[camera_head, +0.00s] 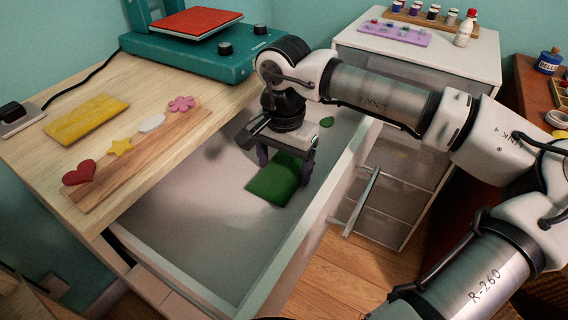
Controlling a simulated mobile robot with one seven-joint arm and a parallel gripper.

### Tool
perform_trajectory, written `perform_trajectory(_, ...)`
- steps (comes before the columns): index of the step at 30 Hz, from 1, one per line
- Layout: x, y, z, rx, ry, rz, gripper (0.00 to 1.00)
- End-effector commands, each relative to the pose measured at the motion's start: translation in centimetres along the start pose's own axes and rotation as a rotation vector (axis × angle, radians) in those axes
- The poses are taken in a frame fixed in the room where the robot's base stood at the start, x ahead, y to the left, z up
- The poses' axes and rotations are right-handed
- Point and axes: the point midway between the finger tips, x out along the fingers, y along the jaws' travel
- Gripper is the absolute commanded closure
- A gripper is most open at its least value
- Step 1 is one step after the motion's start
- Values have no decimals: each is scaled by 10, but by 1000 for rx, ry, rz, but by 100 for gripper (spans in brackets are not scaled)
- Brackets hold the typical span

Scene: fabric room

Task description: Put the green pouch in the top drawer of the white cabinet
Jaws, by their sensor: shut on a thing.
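The green pouch (272,184) is a flat, dark green piece between the fingers of my gripper (285,164). My gripper points down and is shut on the pouch, hiding its upper part. The pouch is over the inside of the open white drawer (195,235), under the wood-topped cabinet. I cannot tell whether it touches the drawer floor. The drawer is pulled far out, with its front and bar handle (361,201) toward the right.
A small green leaf shape (326,122) shows beyond my gripper. The wooden top (40,155) holds a teal press (195,55), yellow cloth (87,120) and a board with felt shapes (140,165). A white drawer unit (450,60) with bottles stands behind.

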Motion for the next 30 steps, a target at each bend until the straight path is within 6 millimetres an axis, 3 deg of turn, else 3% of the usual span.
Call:
perform_trajectory(9, 4, 0, 0, 0, 1, -1, 46)
perform_trajectory(10, 3, 0, 0, 0, 1, -1, 22)
perform_trajectory(15, 2, 0, 0, 0, 1, 0, 2)
perform_trajectory(25, -2, 0, 0, 0, 1, 0, 2)
perform_trajectory(30, -25, 0, -1, 0, 4, 0, 2)
